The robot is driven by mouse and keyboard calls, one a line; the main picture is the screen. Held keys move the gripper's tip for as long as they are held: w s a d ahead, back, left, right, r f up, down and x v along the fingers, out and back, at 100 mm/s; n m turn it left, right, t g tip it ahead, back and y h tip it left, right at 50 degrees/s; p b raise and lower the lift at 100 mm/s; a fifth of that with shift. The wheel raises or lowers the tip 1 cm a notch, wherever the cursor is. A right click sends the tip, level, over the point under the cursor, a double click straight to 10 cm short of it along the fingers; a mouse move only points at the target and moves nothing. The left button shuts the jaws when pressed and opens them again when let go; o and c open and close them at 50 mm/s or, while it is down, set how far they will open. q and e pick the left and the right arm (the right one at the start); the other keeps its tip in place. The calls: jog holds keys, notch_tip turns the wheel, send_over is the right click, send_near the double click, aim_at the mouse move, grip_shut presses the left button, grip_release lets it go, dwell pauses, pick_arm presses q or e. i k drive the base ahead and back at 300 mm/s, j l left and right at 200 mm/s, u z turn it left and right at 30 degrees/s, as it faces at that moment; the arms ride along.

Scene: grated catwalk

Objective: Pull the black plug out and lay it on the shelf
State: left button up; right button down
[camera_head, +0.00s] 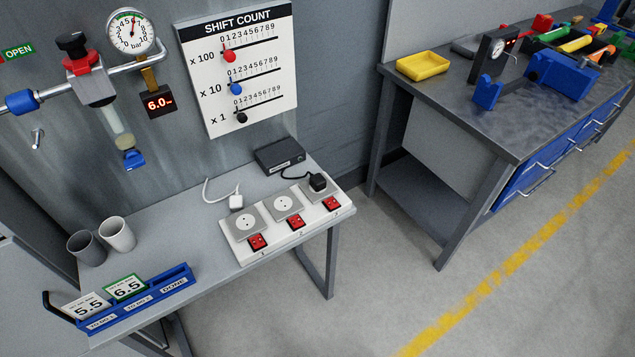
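The black plug (318,182) sits at the rightmost socket of a white socket panel (270,248), and a black cord runs from it toward a black box (280,157) behind. The panel has three grey sockets with a red switch in front of each; the left socket (247,223) and middle socket (287,206) are empty. The panel rests on the grey shelf (185,240) against the wall. A white plug (236,201) with a white cord lies on the shelf behind the left socket. Neither of my grippers is in view.
Two cups, dark (85,248) and white (117,234), stand at the shelf's left. A blue card holder (135,297) lies along its front edge. The shelf between cups and panel is clear. A workbench (470,110) with a yellow tray (422,66) stands at right.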

aim_at(316, 181)
jog(key=l+u, duration=0.1)
jog(key=u, duration=0.4)
jog(key=i+l+u, duration=0.1)
jog(key=u, duration=0.35)
jog(key=l+u, duration=0.2)
jog(key=u, duration=0.3)
jog(key=l+u, duration=0.2)
jog(key=l, duration=0.25)
jog(key=l+u, duration=0.15)
jog(key=l, duration=0.35)
jog(key=k+l+u, duration=0.2)
jog(key=l, duration=0.25)
jog(key=l+u, duration=0.2)
jog(key=l, duration=0.25)
jog(key=k+l, duration=0.15)
jog(key=l, duration=0.2)
